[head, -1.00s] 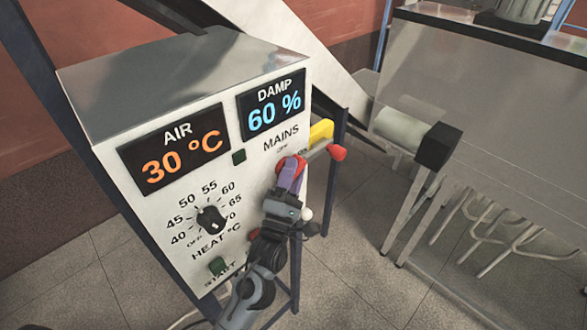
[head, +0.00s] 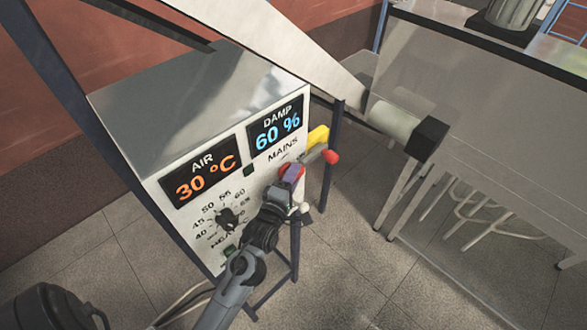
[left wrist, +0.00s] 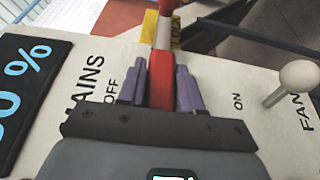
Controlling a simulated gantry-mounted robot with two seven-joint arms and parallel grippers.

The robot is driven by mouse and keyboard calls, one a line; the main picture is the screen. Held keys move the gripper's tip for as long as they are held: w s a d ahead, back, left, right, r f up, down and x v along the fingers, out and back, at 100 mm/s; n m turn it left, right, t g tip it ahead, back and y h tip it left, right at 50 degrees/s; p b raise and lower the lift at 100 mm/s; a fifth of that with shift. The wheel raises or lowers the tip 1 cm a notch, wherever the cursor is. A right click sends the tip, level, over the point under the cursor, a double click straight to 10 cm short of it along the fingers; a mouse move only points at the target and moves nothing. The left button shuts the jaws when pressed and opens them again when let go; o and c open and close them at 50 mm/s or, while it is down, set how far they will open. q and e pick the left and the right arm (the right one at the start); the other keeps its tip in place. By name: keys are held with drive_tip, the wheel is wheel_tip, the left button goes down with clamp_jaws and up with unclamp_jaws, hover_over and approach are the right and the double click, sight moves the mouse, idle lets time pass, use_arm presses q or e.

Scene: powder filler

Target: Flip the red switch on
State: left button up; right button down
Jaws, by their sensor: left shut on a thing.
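The red switch (left wrist: 161,78) is the MAINS switch on the front of a white control box (head: 165,205). In the left wrist view it stands between the two purple fingers of my left gripper (left wrist: 160,88), beside the OFF label; the ON label is farther right. My left gripper is shut on it. In the head view, the left gripper (head: 291,174) is at the box's right edge, below the word MAINS, and mostly hides the switch; a bit of red shows at the fingertips. My right gripper is not in view.
A grey lever with a red knob (head: 331,156) and a yellow part (head: 318,136) stick out just beyond the switch. A white-knobbed FAN switch (left wrist: 299,76) is close by. A heat dial (head: 227,217) is on the panel. A metal table (head: 470,110) stands at the right.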

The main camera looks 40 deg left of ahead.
use_arm(q)
drive_tip(key=shift+a+f, duration=0.1)
drive_tip(key=shift+a, duration=0.15)
drive_tip(key=shift+s, duration=0.1)
drive_tip(key=o, duration=0.9)
drive_tip(key=shift+c, duration=0.2)
drive_tip(key=shift+o, duration=0.5)
drive_tip(key=shift+d, duration=0.1)
